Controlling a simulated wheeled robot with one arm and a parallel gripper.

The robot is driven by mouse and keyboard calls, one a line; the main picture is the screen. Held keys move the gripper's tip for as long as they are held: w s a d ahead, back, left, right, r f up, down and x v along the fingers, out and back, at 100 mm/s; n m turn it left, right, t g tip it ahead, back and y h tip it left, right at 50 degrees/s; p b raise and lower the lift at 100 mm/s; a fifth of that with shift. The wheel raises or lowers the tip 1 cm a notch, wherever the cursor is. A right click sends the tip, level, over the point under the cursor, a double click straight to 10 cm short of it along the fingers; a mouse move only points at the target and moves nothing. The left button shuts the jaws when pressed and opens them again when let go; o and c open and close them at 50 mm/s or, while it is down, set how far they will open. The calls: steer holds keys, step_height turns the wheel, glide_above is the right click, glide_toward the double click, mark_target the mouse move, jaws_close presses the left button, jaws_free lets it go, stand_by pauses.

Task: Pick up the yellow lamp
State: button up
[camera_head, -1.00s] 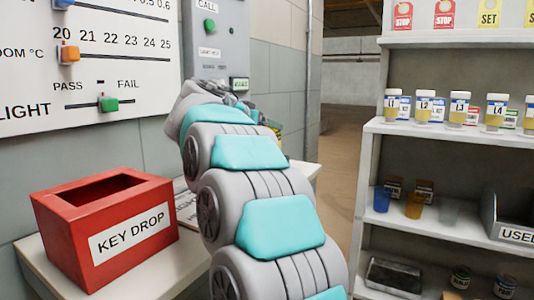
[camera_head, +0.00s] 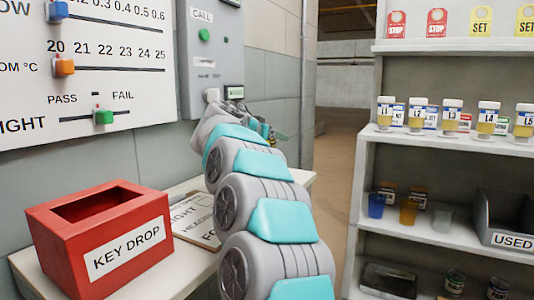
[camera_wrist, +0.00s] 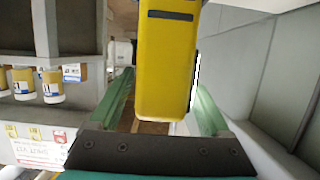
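The yellow lamp (camera_wrist: 166,62) fills the upper middle of the wrist view, a boxy yellow body with a dark slot. Its near end lies close to my gripper's dark palm plate. My gripper (camera_wrist: 163,82) has its two green fingers apart, one on each side of the lamp. A narrow gap shows at the left finger; at the right side I cannot tell whether finger and lamp touch. In the head view my gripper (camera_head: 270,130) is small, beyond the side table's far end, and the lamp cannot be made out there.
A red key drop box (camera_head: 95,235) and a clipboard (camera_head: 200,215) are on the side table (camera_head: 180,268) at left. A wall panel with a call button (camera_head: 205,60) is above. A shelf unit (camera_head: 365,170) with several jars is at right. An open passage lies between.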

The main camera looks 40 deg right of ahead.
jaws_close()
stand_by(0.4)
stand_by(0.4)
